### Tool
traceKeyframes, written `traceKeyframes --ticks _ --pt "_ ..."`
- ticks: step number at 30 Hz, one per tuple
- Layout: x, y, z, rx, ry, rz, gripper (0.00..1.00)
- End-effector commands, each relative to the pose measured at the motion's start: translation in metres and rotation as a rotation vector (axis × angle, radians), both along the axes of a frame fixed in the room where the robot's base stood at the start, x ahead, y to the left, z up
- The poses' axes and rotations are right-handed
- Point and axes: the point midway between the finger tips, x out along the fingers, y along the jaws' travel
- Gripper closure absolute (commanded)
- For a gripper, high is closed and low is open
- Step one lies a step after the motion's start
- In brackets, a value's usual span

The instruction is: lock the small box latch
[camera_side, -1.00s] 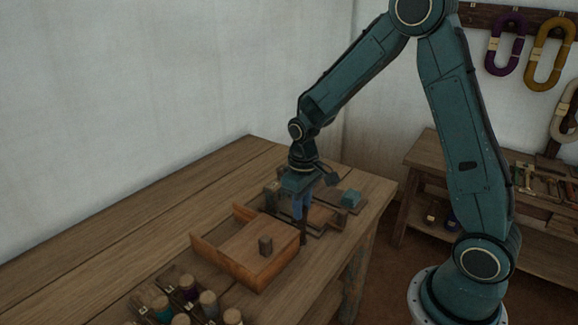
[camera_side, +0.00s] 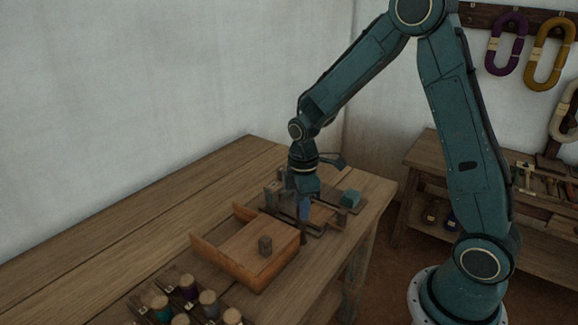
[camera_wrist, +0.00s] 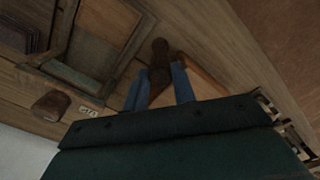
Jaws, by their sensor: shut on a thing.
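A small wooden frame with a panel (camera_wrist: 100,42) lies on the table in the wrist view, and I take it for the latch box. My gripper (camera_wrist: 160,82) has its blue fingers shut on a dark brown rounded handle (camera_wrist: 159,57), which stands between them. In the side view, my gripper (camera_side: 304,209) points down between this frame (camera_side: 328,216) and an open wooden box (camera_side: 272,266), and the dark handle (camera_side: 303,232) shows below the fingers. I cannot tell how the handle joins the latch or whether the latch is locked.
Several thread spools (camera_side: 208,300) stand at the table's front. A teal block (camera_side: 350,198) sits right of the frame, near the table's right edge. The table's left part (camera_side: 130,225) is clear.

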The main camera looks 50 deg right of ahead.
Motion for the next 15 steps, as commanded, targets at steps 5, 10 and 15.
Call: traceKeyframes --ticks 5,10,15 --pt "0.0015 0.0009 0.0003 0.002 -0.005 0.060 0.97" --pt "0.0015 0.0010 0.0003 0.002 -0.005 0.080 0.97" --pt "0.0015 0.0010 0.0003 0.002 -0.005 0.081 0.97"
